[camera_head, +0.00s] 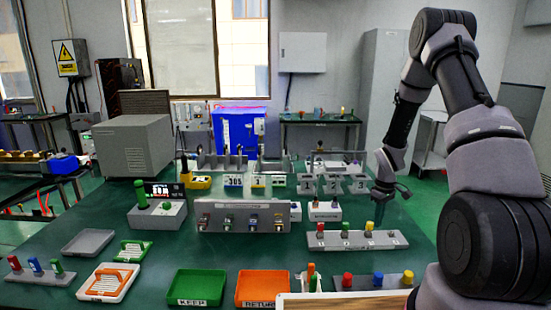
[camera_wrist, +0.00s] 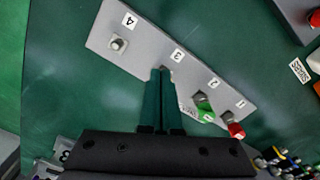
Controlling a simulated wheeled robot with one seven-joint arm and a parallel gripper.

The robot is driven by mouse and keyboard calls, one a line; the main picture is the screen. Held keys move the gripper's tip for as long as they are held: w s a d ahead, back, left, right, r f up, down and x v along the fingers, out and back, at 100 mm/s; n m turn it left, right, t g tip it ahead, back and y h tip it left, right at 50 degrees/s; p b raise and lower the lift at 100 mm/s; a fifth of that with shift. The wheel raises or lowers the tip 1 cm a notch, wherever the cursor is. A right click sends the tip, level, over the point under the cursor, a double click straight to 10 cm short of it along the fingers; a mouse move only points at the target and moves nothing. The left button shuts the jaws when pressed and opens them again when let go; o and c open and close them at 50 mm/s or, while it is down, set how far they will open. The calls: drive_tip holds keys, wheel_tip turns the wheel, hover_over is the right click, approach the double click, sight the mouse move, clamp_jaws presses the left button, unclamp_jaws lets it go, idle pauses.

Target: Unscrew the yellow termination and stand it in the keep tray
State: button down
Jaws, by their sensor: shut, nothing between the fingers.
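The yellow termination (camera_head: 369,226) stands on the third position of the grey numbered strip (camera_head: 325,242) at the right. In the wrist view the strip (camera_wrist: 142,52) shows positions 1 to 4, and my fingers cover the spot by number 3, hiding the yellow piece. A green termination (camera_wrist: 204,107) and a red one (camera_wrist: 234,128) sit on positions 2 and 1; position 4 shows a bare metal connector (camera_wrist: 118,43). My gripper (camera_wrist: 160,70) is shut and empty, above the strip; it also shows in the head view (camera_head: 393,194). The green KEEP tray (camera_head: 196,286) lies empty at the front.
An orange RETURN tray (camera_head: 263,287) lies beside the KEEP tray. A front strip (camera_head: 345,284) holds red, blue and yellow pieces. A grey connector panel (camera_head: 243,216) stands mid-table. Bare green table lies between the panel and the trays.

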sight(369, 228)
drive_tip(key=shift+r, duration=0.95)
drive_tip(key=shift+s+a+f, duration=0.1)
drive_tip(key=shift+a+f, duration=0.05)
drive_tip(key=shift+f, duration=0.85)
drive_tip(key=shift+s+a+f, duration=0.1)
drive_tip(key=shift+f, duration=0.9)
drive_tip(key=shift+s+a+f, duration=0.1)
drive_tip(key=shift+a+f, duration=0.05)
drive_tip(key=shift+f, duration=0.85)
drive_tip(key=shift+w+a, duration=0.15)
drive_tip(key=shift+w, duration=0.1)
